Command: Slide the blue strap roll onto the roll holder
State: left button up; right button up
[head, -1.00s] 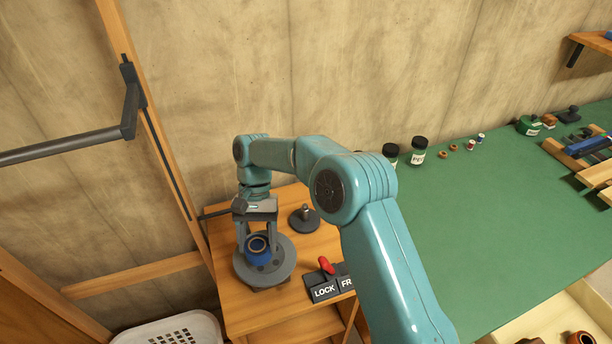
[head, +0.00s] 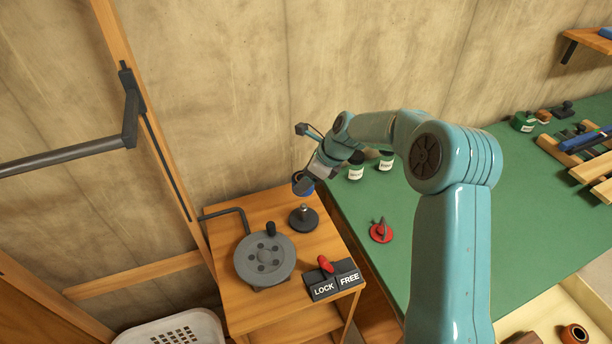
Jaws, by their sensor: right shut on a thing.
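The blue strap roll (head: 307,190) is small, with a dark end facing me. It is in my right gripper (head: 312,178), which is shut on it and tilted, with the arm coming in from the right. The roll holder, a short upright post on a dark round base (head: 303,221), stands on the wooden cabinet top. In the picture the roll is just above the post's tip and appears apart from it; I cannot tell the exact gap or alignment. My left gripper is not in view.
A grey disc with a knob (head: 264,258) lies left of the holder. A LOCK/FREE plate with a red lever (head: 325,264) is in front. A green bench (head: 450,215) lies to the right, with jars (head: 356,167) and a red disc (head: 381,232). The wall is behind.

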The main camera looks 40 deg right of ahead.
aim_at(306, 208)
notch_tip(306, 208, down, 3)
jog(key=b, duration=0.3)
jog(key=shift+f, duration=0.15)
notch_tip(306, 208, down, 3)
jog(key=b, duration=0.2)
jog(key=shift+b, duration=0.4)
jog(key=shift+f+b, duration=0.85)
jog(key=shift+f, duration=1)
jog(key=shift+f, duration=0.15)
jog(key=shift+f+b, duration=0.6)
jog(key=shift+f, duration=0.35)
jog(key=o, duration=1.1)
